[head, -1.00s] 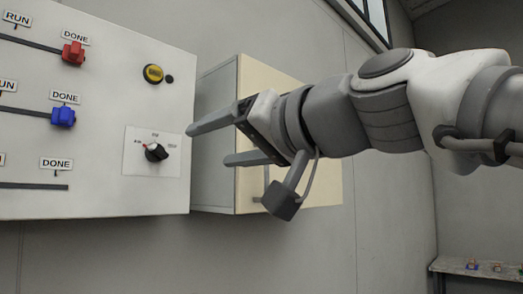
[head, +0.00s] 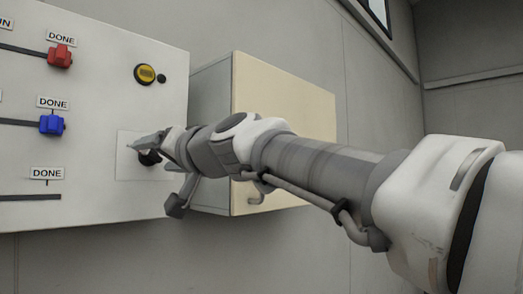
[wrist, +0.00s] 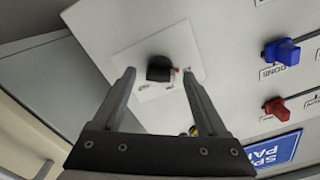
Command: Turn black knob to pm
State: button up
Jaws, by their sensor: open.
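The black knob (wrist: 160,69) sits on a white plate (wrist: 130,45) on the panel, and a small red mark shows beside it in the wrist view. In the head view the knob (head: 150,158) is partly hidden by my gripper (head: 140,148), which is at the plate. In the wrist view my gripper (wrist: 158,72) is open, with one finger on each side of the knob. The fingers do not clearly touch it. The labels around the knob are too small to read in the wrist view.
The panel (head: 100,200) also carries a red slider handle (head: 60,55), a blue slider handle (head: 52,123) and a yellow button (head: 145,74). A cream-fronted cabinet (head: 285,90) stands on the wall just right of the panel, behind my arm.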

jog(key=shift+w+a, duration=0.35)
jog(key=shift+a, duration=0.15)
grip_shut()
